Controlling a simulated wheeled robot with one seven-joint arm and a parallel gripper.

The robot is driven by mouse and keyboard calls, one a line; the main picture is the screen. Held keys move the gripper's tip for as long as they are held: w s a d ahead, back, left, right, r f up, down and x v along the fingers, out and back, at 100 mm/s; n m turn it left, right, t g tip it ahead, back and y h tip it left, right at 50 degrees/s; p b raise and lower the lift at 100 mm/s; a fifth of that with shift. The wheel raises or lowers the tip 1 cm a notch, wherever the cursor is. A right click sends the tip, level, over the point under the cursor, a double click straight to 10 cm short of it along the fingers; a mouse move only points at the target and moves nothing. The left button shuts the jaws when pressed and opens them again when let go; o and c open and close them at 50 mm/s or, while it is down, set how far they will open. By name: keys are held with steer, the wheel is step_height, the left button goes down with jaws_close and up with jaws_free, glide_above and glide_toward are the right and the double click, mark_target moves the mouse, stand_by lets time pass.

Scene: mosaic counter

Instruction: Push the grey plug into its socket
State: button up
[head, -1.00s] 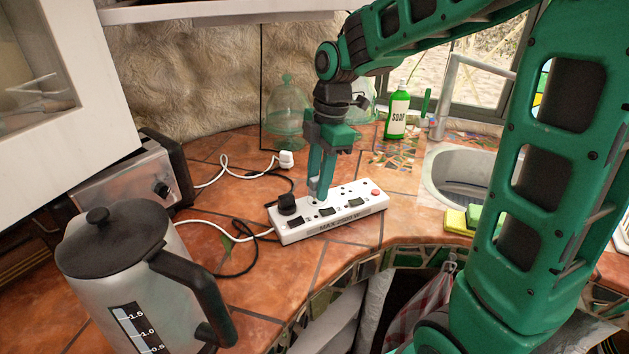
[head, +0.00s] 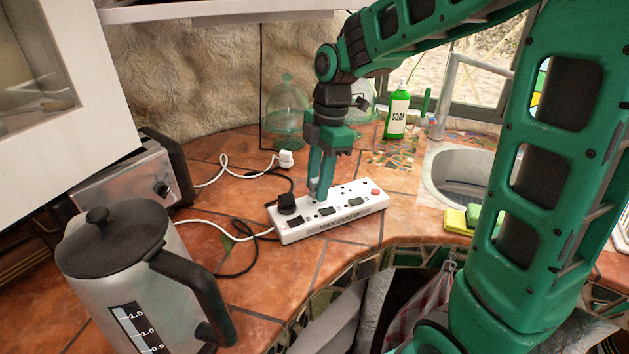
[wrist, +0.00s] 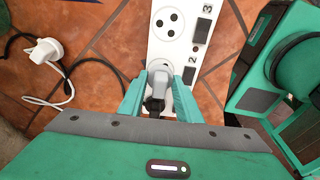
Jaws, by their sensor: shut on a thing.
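The grey plug (wrist: 180,98) is between the fingers of my gripper (wrist: 161,92), which is shut on it. In the head view my gripper (head: 320,194) points down at the white power strip (head: 330,227), and the plug (head: 313,187) shows only in part. The plug is over the socket beside the switch marked 2 in the wrist view. It covers most of that socket, and only part of the round rim (wrist: 160,65) shows. I cannot tell whether the plug is fully seated.
A black plug (head: 287,203) sits in the strip's left socket. The round socket marked 3 (wrist: 170,20) is empty. A white plug (head: 286,159) and cables lie on the tiles. A kettle (head: 110,250) and toaster (head: 130,185) stand left; soap (head: 397,112) and a sink (head: 465,172) are right.

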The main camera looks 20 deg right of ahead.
steer(key=shift+f, duration=0.8)
stand_by(0.4)
steer(key=o, duration=1.1)
steer(key=shift+f, duration=0.1)
steer(key=r, duration=0.3)
steer(key=d+r, duration=0.1)
steer(key=r, duration=0.6)
steer(key=shift+w+d+r, duration=0.15)
steer(key=shift+d+r, duration=0.15)
steer(key=shift+r, duration=0.1)
steer(key=s+d+f+m, duration=0.3)
steer(key=s+d+m, duration=0.2)
steer(key=s+m, duration=0.3)
steer(key=s+d+f+m+h, duration=0.1)
steer(key=s+d+f+m, duration=0.3)
steer(key=s+m, duration=0.4)
steer(key=s+d+f+m, duration=0.3)
steer(key=s+d+m, duration=0.3)
steer(key=s+m, duration=0.2)
steer(key=shift+s+d+f+m+h, duration=0.2)
steer(key=shift+s+m+h, duration=0.1)
steer(key=shift+m, duration=0.3)
